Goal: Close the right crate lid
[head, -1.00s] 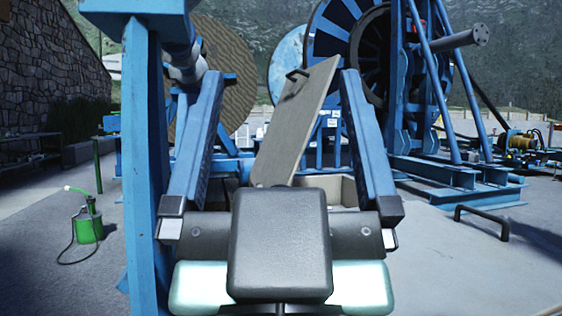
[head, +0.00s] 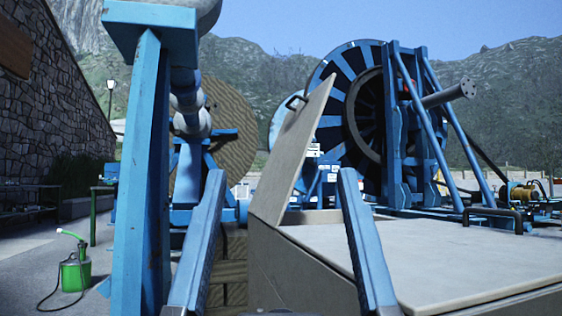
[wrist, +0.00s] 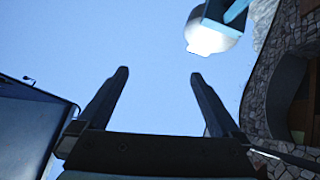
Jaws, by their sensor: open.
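A beige crate (head: 290,278) stands in front of me in the head view. One lid (head: 297,145) is raised and tilted, its top leaning to the right, with a dark handle (head: 296,101) near its upper edge. A second, flat lid (head: 440,255) lies shut on the right, with a dark handle (head: 493,215) at its far edge. A narrow opening shows behind the raised lid's foot. My gripper (head: 281,174) is open and empty, its two blue fingers spread in front of the raised lid. The wrist view shows the gripper (wrist: 158,74) with only sky between its fingers.
A blue post (head: 145,170) stands close on the left. A wooden reel (head: 218,140) and a large blue reel (head: 360,125) stand behind. A green sprayer (head: 76,272) is on the ground at left, by a stone wall (head: 50,90).

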